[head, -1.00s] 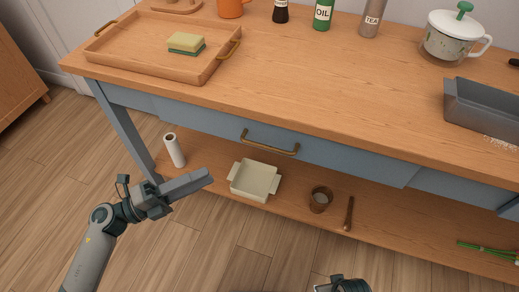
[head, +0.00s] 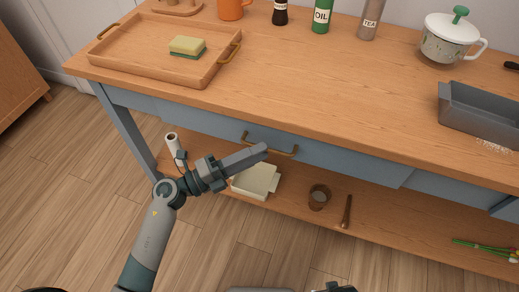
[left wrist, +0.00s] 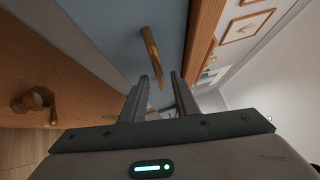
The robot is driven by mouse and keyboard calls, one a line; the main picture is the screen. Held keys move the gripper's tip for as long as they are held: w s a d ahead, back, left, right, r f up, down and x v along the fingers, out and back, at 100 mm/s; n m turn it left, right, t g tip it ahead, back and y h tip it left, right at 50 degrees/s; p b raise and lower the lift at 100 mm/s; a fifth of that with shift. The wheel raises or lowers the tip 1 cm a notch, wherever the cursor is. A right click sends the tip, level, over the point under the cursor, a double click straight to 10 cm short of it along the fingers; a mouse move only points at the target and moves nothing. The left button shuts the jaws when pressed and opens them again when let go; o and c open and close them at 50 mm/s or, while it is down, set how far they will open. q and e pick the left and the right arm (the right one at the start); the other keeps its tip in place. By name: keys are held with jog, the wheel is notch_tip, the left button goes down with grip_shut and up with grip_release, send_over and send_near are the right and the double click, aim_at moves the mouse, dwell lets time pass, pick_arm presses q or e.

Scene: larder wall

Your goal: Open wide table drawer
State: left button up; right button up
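The wide table drawer (head: 335,158) is a blue-grey front under the wooden tabletop, and it looks closed. Its brass bar handle (head: 284,152) is at the middle of the front. My left gripper (head: 264,148) is just in front of the handle's left part in the head view. In the left wrist view the handle (left wrist: 151,52) lies ahead of the fingertips, and the two fingers (left wrist: 158,82) stand apart with nothing between them. Of my right arm, only a small part shows at the bottom edge of the head view; its fingers are hidden.
The tabletop holds a wooden tray (head: 150,66) with a sponge, several bottles, a lidded pot (head: 449,45) and a grey pan (head: 480,112). Floor in front is clear.

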pick_arm(q)
jog(key=shift+w+d+r, duration=0.1)
jog(key=shift+w+d, duration=0.15)
jog(key=shift+d, duration=0.35)
pick_arm(e)
jog(key=shift+s+f, duration=0.1)
jog(key=shift+f, duration=0.15)
pick_arm(q)
jog(key=shift+c, duration=0.3)
grip_shut()
